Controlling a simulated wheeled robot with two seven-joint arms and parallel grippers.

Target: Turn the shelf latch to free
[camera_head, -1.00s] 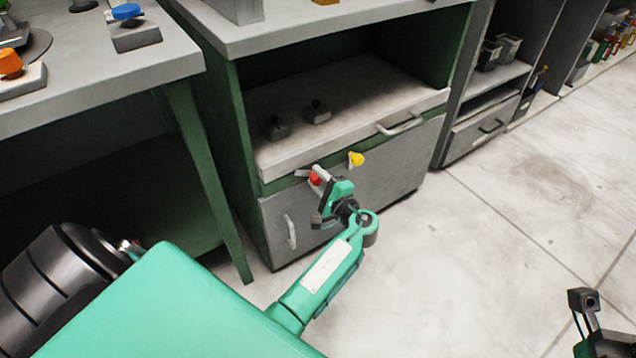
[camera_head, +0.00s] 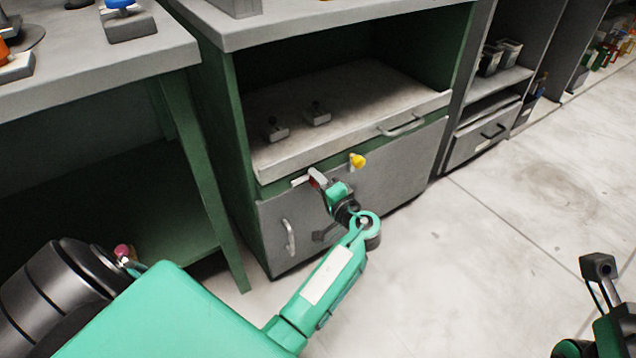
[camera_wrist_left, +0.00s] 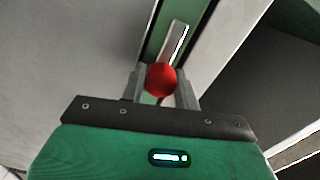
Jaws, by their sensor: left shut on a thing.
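The shelf latch is a pale lever with a red knob (camera_head: 317,179) on the green strip under the shelf of the cabinet. A pale piece (camera_head: 300,181) shows just left of the knob. My left gripper (camera_head: 322,183) is at the latch, with its fingers shut on the red knob and partly hiding it. In the left wrist view the red knob (camera_wrist_left: 160,80) sits between the two grey fingertips. A pale metal plate (camera_wrist_left: 178,45) shows behind it on the green strip. My right arm's end (camera_head: 600,275) shows at the lower right; its jaws are unclear.
A yellow knob (camera_head: 357,161) sticks out right of the latch. Above is a pale pull-out shelf (camera_head: 350,130) with a handle (camera_head: 402,126) and two small dark-topped pieces. Below is a grey door (camera_head: 390,190) with a handle (camera_head: 290,237). Open floor lies to the right.

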